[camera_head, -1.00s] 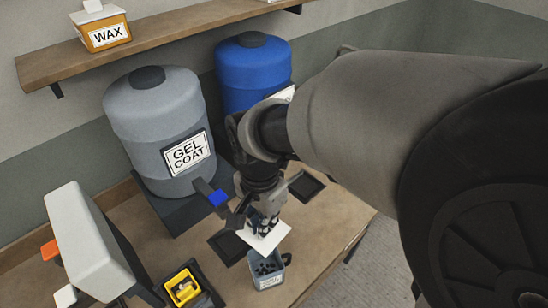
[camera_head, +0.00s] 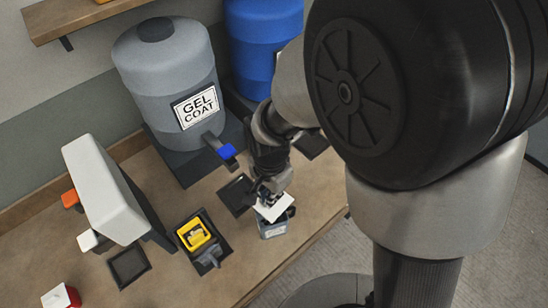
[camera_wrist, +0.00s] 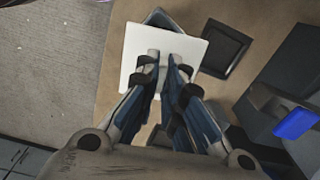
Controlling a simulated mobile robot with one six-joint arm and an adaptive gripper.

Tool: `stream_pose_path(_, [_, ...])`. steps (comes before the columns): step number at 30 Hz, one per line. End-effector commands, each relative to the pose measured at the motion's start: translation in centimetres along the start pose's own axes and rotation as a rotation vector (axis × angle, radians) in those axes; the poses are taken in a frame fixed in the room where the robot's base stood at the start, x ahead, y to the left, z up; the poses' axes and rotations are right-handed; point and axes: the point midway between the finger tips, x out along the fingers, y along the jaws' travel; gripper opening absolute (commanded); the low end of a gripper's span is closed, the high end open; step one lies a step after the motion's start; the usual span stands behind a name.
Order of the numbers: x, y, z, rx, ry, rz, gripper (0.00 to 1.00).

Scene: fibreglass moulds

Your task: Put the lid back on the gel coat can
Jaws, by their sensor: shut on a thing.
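My gripper (camera_head: 268,192) is shut on a flat white square lid (camera_head: 277,209). In the wrist view the fingers (camera_wrist: 165,62) pinch the middle of the lid (camera_wrist: 165,42). A small grey-blue can (camera_head: 272,230) with a pale label stands on the bench under the lid. The lid covers most of its opening, and a dark part shows at the right side. In the wrist view a bit of the can (camera_wrist: 158,20) shows past the lid's far edge. I cannot tell whether the lid touches the rim.
A large grey drum (camera_head: 168,85) labelled GEL COAT stands behind, with a blue-handled tap (camera_head: 227,151). A blue drum (camera_head: 262,45) is beside it. A black tray (camera_head: 236,195) lies left of the can. A yellow item (camera_head: 194,234) sits in another tray. The bench's front edge is near.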

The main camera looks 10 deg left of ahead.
Motion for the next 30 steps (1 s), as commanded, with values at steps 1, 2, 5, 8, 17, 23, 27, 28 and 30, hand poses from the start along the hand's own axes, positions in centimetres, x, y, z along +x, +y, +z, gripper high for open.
stream_pose_path(1, [0.7, 0.0, 0.0, 0.000, 0.000, 0.001, 0.00])
stream_pose_path(2, [0.9, 0.0, 0.0, 0.000, 0.000, 0.001, 0.00])
stream_pose_path(5, [1.8, 0.1, 0.0, 0.000, 0.000, 0.001, 0.00])
stream_pose_path(8, [2.9, 0.1, 0.0, 0.000, 0.000, 0.001, 0.00])
stream_pose_path(17, [5.3, 0.1, 0.0, 0.000, 0.000, 0.001, 0.00])
stream_pose_path(23, [5.5, 0.1, 0.0, 0.000, 0.000, 0.001, 0.00])
stream_pose_path(27, [5.5, 0.1, 0.0, 0.000, 0.000, 0.001, 0.00])
stream_pose_path(28, [5.5, 0.1, 0.0, 0.000, 0.000, 0.001, 0.00])
stream_pose_path(30, [5.5, 0.1, 0.0, 0.000, 0.000, 0.001, 0.00])
